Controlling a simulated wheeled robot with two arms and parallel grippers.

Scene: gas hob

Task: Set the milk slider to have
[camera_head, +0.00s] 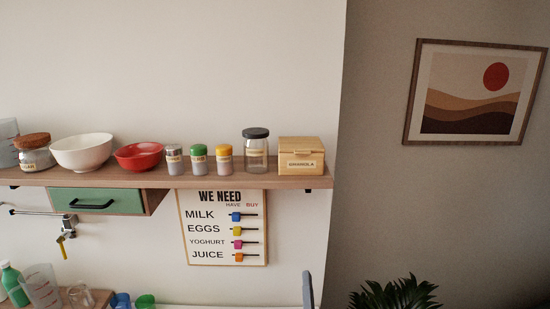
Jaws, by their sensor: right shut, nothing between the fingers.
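The shopping board (184,240) hangs on the wall below the shelf, with rows for milk, eggs, yoghurt and juice under the headings HAVE and BUY. The blue milk slider (236,217) sits at the left part of its dark rod, under HAVE. The rod shows free to its right, toward BUY. My right gripper (307,289) shows as a narrow grey shape at the bottom, right of and below the board, apart from it. It is shut and empty. My left gripper is not in view.
The yellow (237,231), pink (238,244) and orange (239,257) sliders also sit at the left of their rods. The wooden shelf (225,177) juts out above the board, holding bowls and jars. A green drawer (97,203) hangs to the left. A plant (394,296) stands lower right.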

